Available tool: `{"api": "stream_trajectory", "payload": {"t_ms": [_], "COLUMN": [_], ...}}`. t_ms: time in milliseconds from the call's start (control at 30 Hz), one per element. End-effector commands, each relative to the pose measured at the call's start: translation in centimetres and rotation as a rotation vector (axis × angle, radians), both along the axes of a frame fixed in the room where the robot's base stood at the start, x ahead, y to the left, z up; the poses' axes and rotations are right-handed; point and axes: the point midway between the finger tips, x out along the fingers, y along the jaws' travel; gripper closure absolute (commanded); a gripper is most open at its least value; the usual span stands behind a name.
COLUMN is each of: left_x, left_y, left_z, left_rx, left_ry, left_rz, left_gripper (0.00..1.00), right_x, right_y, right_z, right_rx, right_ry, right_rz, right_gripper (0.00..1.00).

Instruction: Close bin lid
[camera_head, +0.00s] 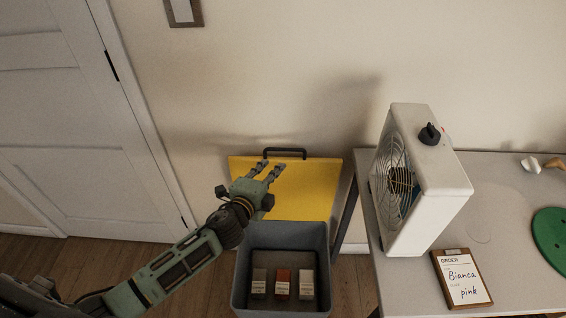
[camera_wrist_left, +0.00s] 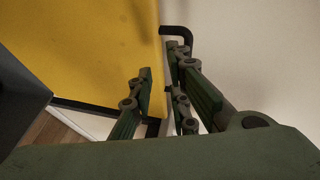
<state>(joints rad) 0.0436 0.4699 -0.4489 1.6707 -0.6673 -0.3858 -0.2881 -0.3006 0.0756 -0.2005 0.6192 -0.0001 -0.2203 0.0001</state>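The grey bin (camera_head: 240,270) stands on the floor with its mouth uncovered. Its yellow lid (camera_head: 310,190) is swung up and back towards the wall, with a black handle (camera_head: 284,151) on its far edge. My left gripper (camera_head: 270,168) is over the lid's upper left part, just short of the handle. In the left wrist view my left gripper (camera_wrist_left: 163,85) has its fingers apart, one over the yellow lid (camera_wrist_left: 90,45) and one over the wall beyond its edge. The handle (camera_wrist_left: 178,33) shows past the fingertips. I cannot tell whether they touch the lid. My right gripper is out of view.
Several small labelled blocks (camera_head: 282,282) lie inside the bin. A grey table (camera_head: 500,200) stands to its right, carrying a white fan (camera_head: 435,190), an order clipboard (camera_head: 462,279) and a green disc (camera_head: 551,238). A white door (camera_head: 80,130) is at the left.

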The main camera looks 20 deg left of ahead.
Motion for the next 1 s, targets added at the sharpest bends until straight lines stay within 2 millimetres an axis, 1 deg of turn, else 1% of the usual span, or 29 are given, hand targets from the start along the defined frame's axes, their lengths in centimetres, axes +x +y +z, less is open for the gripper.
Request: {"api": "stream_trajectory", "payload": {"t_ms": [33,100,200,267,500,633,800,1000], "left_x": [0.3,0.5,1.2,1.9,5.7,7.2,8.1,8.2], "left_y": [-0.5,-1.0,-1.2,-1.2,-1.7,-1.8,-2.0,-2.0], "left_z": [1.3,2.8,3.5,3.4,2.8,2.4,2.2,2.2], "left_rx": [0.025,0.045,0.055,0.056,0.054,0.052,0.052,0.052], "left_ry": [-0.039,-0.071,-0.087,-0.087,-0.084,-0.083,-0.082,-0.082], "left_rz": [-0.019,-0.033,-0.038,-0.036,-0.036,-0.035,-0.036,-0.036], "left_gripper": [0.84,0.84,0.84,0.84,0.84,0.84,0.84,0.84], "right_x": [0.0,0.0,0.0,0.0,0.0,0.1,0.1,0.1], "right_y": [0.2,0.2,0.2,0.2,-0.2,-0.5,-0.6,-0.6], "right_z": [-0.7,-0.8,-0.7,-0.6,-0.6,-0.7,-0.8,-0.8], "right_rx": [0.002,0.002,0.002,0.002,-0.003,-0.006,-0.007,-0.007], "right_ry": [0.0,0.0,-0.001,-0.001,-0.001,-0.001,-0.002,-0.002], "right_rz": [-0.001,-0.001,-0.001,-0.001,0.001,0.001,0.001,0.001], "right_gripper": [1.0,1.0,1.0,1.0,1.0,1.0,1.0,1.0]}}
